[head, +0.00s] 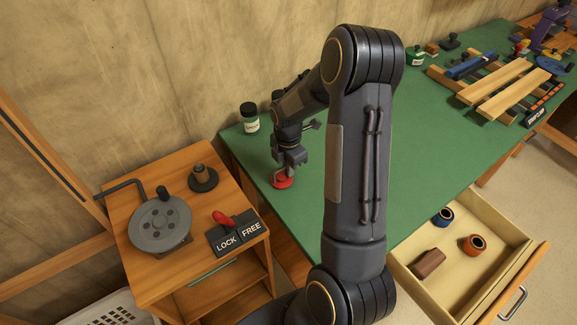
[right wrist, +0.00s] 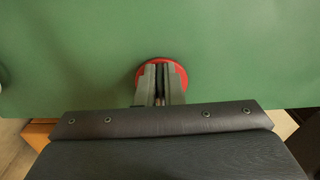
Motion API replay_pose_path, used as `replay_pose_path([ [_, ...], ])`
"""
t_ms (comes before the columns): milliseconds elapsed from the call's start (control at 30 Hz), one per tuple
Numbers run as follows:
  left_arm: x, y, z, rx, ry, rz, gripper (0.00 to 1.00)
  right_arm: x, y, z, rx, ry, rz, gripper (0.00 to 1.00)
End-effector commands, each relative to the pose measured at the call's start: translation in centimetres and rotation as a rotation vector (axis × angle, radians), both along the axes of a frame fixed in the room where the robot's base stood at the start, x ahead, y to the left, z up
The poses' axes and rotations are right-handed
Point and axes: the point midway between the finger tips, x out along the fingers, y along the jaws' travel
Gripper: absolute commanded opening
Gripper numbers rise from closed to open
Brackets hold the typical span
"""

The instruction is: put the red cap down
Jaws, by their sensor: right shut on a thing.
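The red cap (head: 283,182) is a small red disc at the left part of the green bench top. My right gripper (head: 286,172) points down over it and is shut on it. In the right wrist view the cap (right wrist: 178,72) shows as a red round behind the two fingers of my right gripper (right wrist: 161,98). The fingers hide its middle. The cap is at or just above the green surface; I cannot tell whether it touches. My left gripper is not in view.
A dark jar (head: 250,117) with a pale label stands near the wall. A side cabinet (head: 190,275) with a crank wheel (head: 160,225) and a LOCK/FREE lever (head: 223,219) stands at left. An open drawer (head: 500,262) juts out at right. Green bench (head: 425,150) is clear mid-right.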

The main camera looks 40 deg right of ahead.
Motion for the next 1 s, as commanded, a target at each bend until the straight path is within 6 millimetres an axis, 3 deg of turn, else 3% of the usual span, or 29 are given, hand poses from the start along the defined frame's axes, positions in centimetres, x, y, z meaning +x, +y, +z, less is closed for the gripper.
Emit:
replay_pose_path([
  [33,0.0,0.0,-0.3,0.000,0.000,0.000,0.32,0.0,0.0,-0.3,0.000,0.000,0.000,0.00],
  [67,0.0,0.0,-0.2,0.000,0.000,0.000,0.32,0.0,0.0,-0.2,0.000,0.000,0.000,0.10],
  [200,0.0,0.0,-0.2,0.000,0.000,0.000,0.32,0.0,0.0,-0.2,0.000,0.000,0.000,0.28],
  [600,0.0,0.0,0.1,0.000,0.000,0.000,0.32,0.1,0.0,0.7,-0.001,-0.003,-0.001,0.29],
  [1000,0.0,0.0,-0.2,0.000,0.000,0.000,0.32,0.2,0.0,8.6,-0.001,-0.006,0.000,0.29],
])
